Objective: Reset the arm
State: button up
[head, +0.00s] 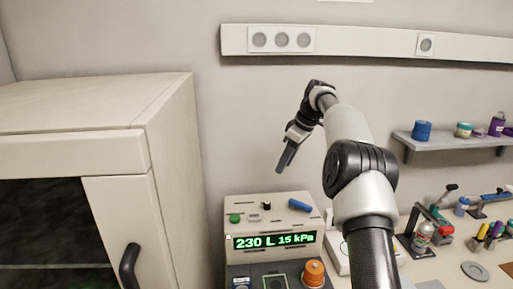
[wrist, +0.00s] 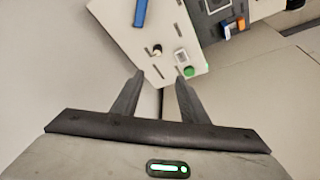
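My gripper (head: 283,162) hangs in the air above the beige classifier box (head: 240,204) in the head view, pointing down. In the wrist view my gripper (wrist: 159,80) has its two dark fingers apart, with nothing between them. The box top (wrist: 140,28) shows beyond the fingertips there. A blue bar-shaped part (head: 300,205) and a green button (head: 234,218) are on the box. The green button also shows in the wrist view (wrist: 189,71). The box's display (head: 275,241) reads 230 L 15 kPa.
A beige cabinet (head: 172,150) with a dark handle (head: 129,266) stands at the left. An orange knob (head: 314,273) sits in front of the box. A shelf (head: 455,147) with small containers is at the right, above a bench with several tools. The air around my gripper looks clear.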

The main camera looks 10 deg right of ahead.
jog(key=s+a+r+m+h, duration=0.2)
jog(key=s+a+r, duration=0.3)
jog(key=s+r, duration=0.45)
jog(key=s+a+r+m+t, duration=0.1)
jog(key=s+r+m, duration=0.3)
jog(key=s, duration=0.9)
jog(key=s+f+m+t, duration=0.1)
jog(key=s+f, duration=0.3)
jog(key=s, duration=0.7)
jog(key=s+f+m+h, duration=0.1)
jog(key=s+f+m, duration=0.2)
jog(key=s, duration=0.9)
jog(key=shift+s+d+f+m+t, duration=0.3)
jog(key=shift+d+f+t, duration=0.15)
jog(key=shift+f, duration=0.45)
dwell(2.5)
